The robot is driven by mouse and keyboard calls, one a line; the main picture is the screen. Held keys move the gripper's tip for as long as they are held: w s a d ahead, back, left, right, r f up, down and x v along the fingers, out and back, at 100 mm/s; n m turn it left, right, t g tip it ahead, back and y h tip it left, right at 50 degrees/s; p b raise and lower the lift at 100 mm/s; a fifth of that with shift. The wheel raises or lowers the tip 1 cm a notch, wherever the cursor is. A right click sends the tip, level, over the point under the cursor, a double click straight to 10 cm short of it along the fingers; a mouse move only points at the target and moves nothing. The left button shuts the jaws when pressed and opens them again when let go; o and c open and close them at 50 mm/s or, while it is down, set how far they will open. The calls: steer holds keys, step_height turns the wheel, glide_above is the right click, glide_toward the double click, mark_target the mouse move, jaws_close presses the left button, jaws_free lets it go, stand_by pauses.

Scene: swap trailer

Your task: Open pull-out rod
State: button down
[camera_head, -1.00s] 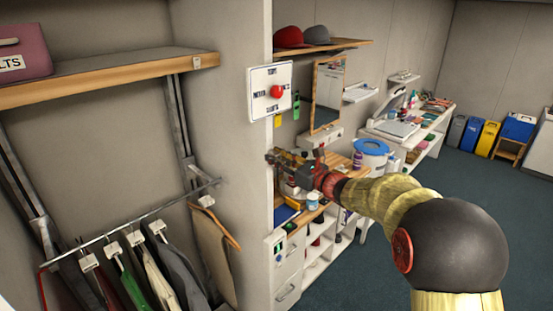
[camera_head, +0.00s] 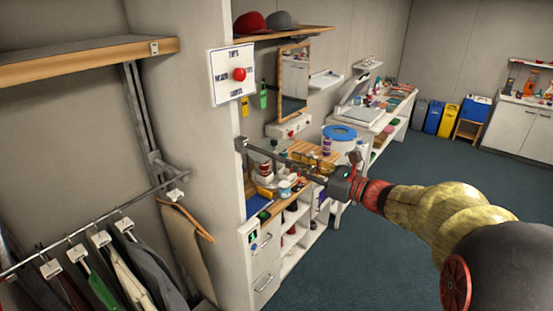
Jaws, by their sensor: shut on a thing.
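The pull-out rod (camera_head: 272,154) is a thin grey bar that sticks out from a dark mount on the edge of the pale wall panel, sloping down to the right in the picture. A clear length of it shows between the mount and my gripper (camera_head: 326,179). My gripper is shut on the rod's outer end, above the wooden counter. The fingertips are small and partly hidden, so the exact grip on the end is hard to see.
A clothes rail (camera_head: 95,232) with several hanging garments is at the left. The counter (camera_head: 268,202) below the rod holds jars and small items. A white sign with a red knob (camera_head: 239,74) is above. Open blue floor (camera_head: 400,210) lies behind my arm.

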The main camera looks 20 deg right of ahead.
mark_target(313, 171)
steer(key=shift+v, duration=1.65)
steer(key=c, duration=1.7)
jaws_free()
steer(key=shift+w, duration=0.1)
steer(key=shift+c, duration=0.2)
steer(key=v, duration=1.2)
